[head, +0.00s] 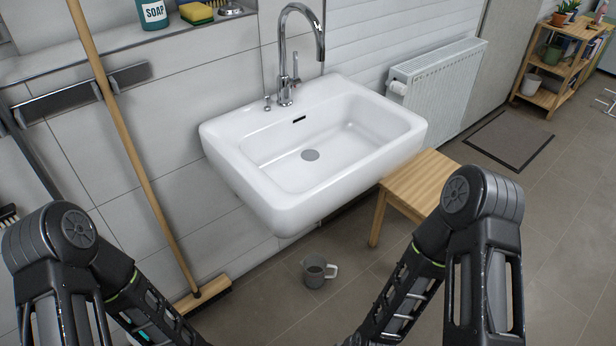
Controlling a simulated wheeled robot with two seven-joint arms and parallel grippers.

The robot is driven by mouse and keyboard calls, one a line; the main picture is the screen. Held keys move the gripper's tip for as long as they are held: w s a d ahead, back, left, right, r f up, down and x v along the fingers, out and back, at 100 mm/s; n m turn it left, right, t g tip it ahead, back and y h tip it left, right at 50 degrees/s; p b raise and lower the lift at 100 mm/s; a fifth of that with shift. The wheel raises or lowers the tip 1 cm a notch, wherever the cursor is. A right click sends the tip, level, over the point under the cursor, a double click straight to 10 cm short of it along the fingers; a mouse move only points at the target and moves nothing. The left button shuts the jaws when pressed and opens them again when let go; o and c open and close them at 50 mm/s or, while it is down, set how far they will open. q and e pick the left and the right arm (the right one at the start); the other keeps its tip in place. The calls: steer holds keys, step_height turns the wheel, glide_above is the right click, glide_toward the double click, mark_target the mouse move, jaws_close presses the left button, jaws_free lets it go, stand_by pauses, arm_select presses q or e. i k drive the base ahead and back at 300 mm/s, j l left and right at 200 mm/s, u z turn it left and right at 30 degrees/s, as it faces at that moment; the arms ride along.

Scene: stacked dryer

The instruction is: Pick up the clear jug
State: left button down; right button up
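The jug (314,272) stands upright on the tiled floor below the front of the sink, near the bottom middle of the head view. It is small and looks greyish and see-through, with a pale rim and a handle on its right side. Nothing touches it. My two arms come in from the lower left and lower right, and their forearms run down past the bottom edge. Both grippers are outside the picture, so their state does not show.
A white wall sink (259,195) overhangs the floor behind the jug. A wooden stool (417,181) stands to its right. A broom (141,170) leans on the wall at left, its head (203,297) on the floor. A radiator (440,85) is on the wall. Floor around the jug is clear.

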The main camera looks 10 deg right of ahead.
mark_target(314, 266)
steer(key=i+l+z, duration=0.25)
steer(key=z, duration=0.2)
steer(key=i+l+z, duration=0.25)
steer(key=z, duration=0.2)
steer(key=i+z, duration=0.35)
steer(key=z, duration=0.15)
